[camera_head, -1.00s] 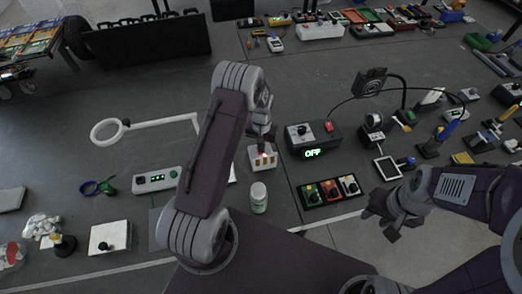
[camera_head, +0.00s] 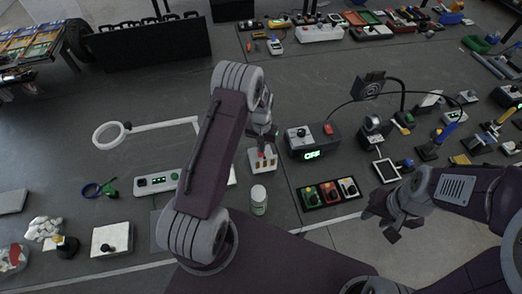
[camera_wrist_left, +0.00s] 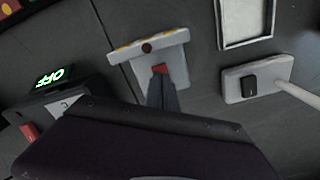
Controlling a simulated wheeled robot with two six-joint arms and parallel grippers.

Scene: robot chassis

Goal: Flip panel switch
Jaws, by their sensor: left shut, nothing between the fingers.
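A small white switch panel (camera_head: 262,168) stands on the dark table, with a few small orange and red switch parts on its top. My left gripper (camera_head: 266,136) is shut and empty, close above the panel's far side. Its fingers (camera_wrist_left: 160,92) point at the panel; I cannot tell whether they touch it. My right gripper (camera_head: 386,218) hangs at the right, away from the panel; its jaw state is unclear.
A black box with a lit OFF display (camera_head: 312,141) stands right of the panel. A white bottle (camera_head: 258,203) and a three-switch block (camera_head: 329,193) stand in front. A white box with green lights (camera_head: 157,181) is at left.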

